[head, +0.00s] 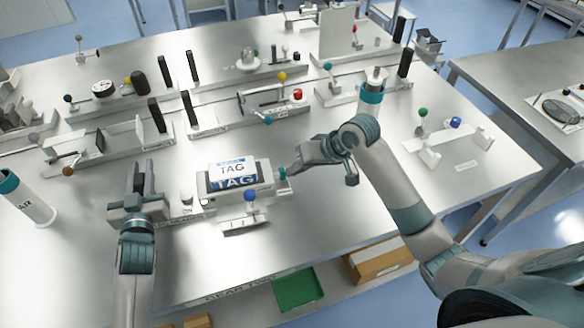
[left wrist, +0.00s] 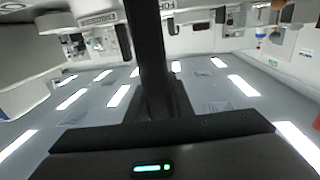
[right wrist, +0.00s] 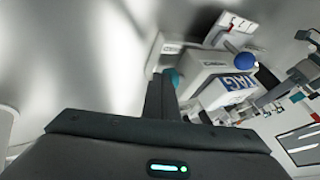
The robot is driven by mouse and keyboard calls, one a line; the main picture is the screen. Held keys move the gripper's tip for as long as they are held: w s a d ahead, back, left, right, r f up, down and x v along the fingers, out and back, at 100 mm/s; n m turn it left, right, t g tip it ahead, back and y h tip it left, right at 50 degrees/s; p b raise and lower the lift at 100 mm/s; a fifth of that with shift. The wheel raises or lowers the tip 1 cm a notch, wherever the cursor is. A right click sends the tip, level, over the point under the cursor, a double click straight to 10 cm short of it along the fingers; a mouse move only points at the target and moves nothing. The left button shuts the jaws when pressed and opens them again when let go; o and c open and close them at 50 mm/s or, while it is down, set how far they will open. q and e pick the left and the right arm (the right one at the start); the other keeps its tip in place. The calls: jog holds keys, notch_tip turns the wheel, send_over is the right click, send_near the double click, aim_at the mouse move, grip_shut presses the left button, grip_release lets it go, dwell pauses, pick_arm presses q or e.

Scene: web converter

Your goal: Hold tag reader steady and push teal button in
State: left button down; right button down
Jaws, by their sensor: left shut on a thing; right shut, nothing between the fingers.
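The tag reader (head: 243,190) is a pale box on the bench, with a white and blue TAG card (head: 232,170) on it. It also shows tilted in the right wrist view (right wrist: 203,82). The teal button (head: 282,173) is on its right end; it shows in the right wrist view (right wrist: 172,77) beside my dark finger. My right gripper (head: 293,168) is shut and empty, its tips close to the button; contact is unclear. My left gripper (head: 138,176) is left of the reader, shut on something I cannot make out.
A blue-knobbed lever (head: 250,197) stands in front of the reader. A white cylinder with a teal rim (head: 30,203) is at far left. Another teal-ringed cylinder (head: 371,92) is behind my right arm. Several fixtures fill the back. Bare bench lies at front right.

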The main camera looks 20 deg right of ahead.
pick_arm(q)
jog(key=shift+s+f, duration=0.15)
jog(key=shift+f, duration=0.6)
jog(key=shift+d, duration=0.15)
pick_arm(e)
jog(key=shift+a, duration=1.05)
jog(key=shift+d, duration=0.1)
jog(key=d, duration=0.4)
jog(key=shift+s+d+r, duration=0.35)
jog(key=shift+r, duration=0.05)
jog(key=v, duration=0.9)
pick_arm(q)
jog(key=shift+r+p, duration=0.3)
jog(key=shift+p, duration=0.15)
pick_arm(e)
jog(key=shift+r, duration=0.4)
